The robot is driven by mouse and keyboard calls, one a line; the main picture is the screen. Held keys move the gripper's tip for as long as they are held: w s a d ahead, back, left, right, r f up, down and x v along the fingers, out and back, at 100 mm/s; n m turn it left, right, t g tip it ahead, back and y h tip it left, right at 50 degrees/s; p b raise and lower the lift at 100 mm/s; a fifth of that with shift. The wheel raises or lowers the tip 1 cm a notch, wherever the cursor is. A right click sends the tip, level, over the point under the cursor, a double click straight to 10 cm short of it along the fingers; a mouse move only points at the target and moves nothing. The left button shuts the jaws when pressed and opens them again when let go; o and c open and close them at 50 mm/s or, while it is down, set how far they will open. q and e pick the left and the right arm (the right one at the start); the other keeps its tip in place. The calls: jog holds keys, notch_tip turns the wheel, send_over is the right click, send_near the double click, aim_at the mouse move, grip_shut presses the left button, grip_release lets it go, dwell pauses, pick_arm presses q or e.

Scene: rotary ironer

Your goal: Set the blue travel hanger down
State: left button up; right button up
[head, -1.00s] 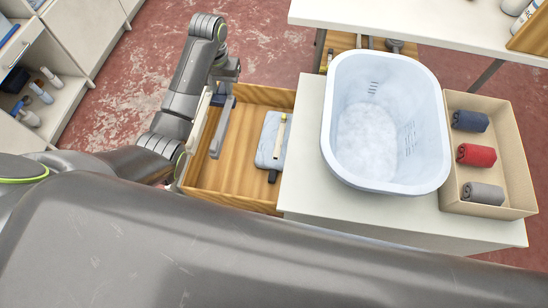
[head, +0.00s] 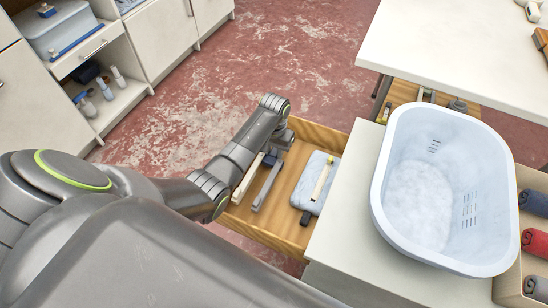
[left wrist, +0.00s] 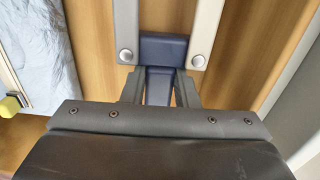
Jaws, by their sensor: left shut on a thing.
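The blue travel hanger is folded, with a dark blue middle (left wrist: 160,48), one grey arm (head: 267,187) and one cream arm (head: 247,180). It is inside the open wooden drawer (head: 262,235), at the left of its interior. My left gripper (left wrist: 158,88) is shut on the hanger's dark blue part, seen in the left wrist view. In the head view my left wrist and arm hide part of the drawer's left side. I cannot tell whether the hanger touches the drawer floor. My right gripper is not in view.
A light blue padded item (head: 310,178) with a cream strip lies in the drawer, right of the hanger. A white tub (head: 388,215) stands on the counter (head: 345,255), beside a box with rolled cloths (head: 535,243). Shelves (head: 125,95) stand at the far left.

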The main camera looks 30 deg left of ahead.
aim_at(274, 152)
pick_arm(q)
jog(key=shift+f, duration=1.05)
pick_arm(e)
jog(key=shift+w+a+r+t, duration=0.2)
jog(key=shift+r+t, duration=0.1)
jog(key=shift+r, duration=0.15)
pick_arm(q)
jog(key=shift+f, duration=0.1)
jog(key=o, duration=1)
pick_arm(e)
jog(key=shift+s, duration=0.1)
pick_arm(q)
jog(key=shift+r, duration=0.35)
notch_tip(274, 152, up, 11)
jog(key=p, duration=0.4)
jog(key=shift+w+f, duration=0.15)
jog(key=shift+f, duration=0.05)
jog(key=shift+r, duration=0.5)
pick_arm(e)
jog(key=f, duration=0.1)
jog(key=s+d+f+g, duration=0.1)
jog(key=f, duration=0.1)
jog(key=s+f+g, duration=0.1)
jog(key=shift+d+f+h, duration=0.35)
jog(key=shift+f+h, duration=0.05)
